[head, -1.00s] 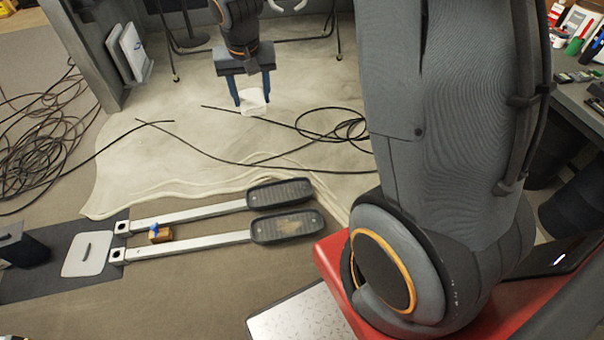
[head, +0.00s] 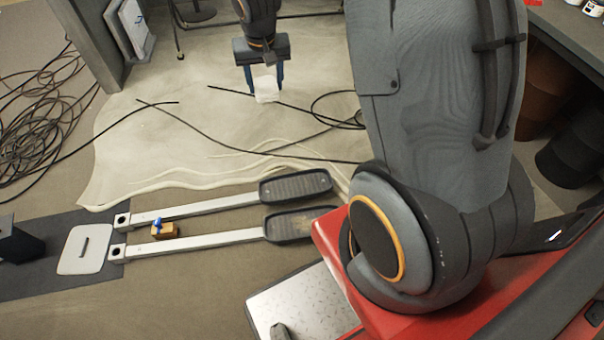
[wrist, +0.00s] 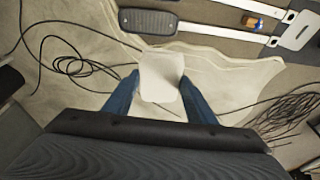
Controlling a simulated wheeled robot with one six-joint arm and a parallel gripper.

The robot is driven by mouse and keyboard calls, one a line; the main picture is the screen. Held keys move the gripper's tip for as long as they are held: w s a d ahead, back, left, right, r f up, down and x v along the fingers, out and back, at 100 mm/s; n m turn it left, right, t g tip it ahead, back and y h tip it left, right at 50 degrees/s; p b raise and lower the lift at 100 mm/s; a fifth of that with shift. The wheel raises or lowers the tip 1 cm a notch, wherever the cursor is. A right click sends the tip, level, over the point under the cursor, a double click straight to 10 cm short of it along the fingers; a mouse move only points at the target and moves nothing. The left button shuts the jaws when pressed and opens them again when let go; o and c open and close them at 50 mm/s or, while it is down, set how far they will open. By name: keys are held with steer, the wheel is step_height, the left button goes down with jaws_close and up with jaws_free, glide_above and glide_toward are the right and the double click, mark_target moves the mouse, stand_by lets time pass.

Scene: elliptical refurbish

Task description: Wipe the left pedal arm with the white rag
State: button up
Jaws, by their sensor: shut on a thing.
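Two long pale pedal arms lie side by side on the floor in the head view: a far one (head: 200,206) and a near one (head: 200,239). Each ends in a dark pedal at its right. The near pedal (head: 300,222) has a brownish smudge on it. My gripper (head: 266,88) is shut on the white rag (head: 266,92), held beyond the pedals and apart from them. In the wrist view the rag (wrist: 160,77) is between my blue fingers, and one pedal (wrist: 148,22) shows beyond it. The near pedal's right end is hidden by my body.
A small orange-brown block with a blue top (head: 165,230) sits between the pedal arms. Black cables (head: 240,150) cross the pale sheet (head: 130,160) under my gripper. More cable (head: 35,130) is coiled at left. A metallic plate (head: 305,305) lies at the bottom.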

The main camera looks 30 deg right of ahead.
steer(key=s+d+b+x, duration=0.3)
steer(key=b+x, duration=1)
steer(key=x, duration=0.8)
steer(key=s+d+f+b+x, duration=0.1)
steer(key=s+d+b+x, duration=0.2)
steer(key=b+x, duration=0.9)
steer(key=s+d+b+x, duration=0.3)
steer(key=b+x, duration=1)
steer(key=x, duration=1.7)
steer(key=shift+w+d+f+b, duration=0.1)
steer(key=shift+d+f+b, duration=0.1)
steer(key=shift+d, duration=0.45)
steer(key=shift+d+f+b, duration=0.1)
steer(key=shift+d+b, duration=0.05)
steer(key=shift+d, duration=0.5)
steer(key=shift+f+b, duration=0.5)
steer(key=shift+b, duration=0.05)
steer(key=shift+f, duration=0.3)
steer(key=shift+c, duration=0.5)
steer(key=shift+c, duration=0.5)
steer(key=shift+s, duration=0.2)
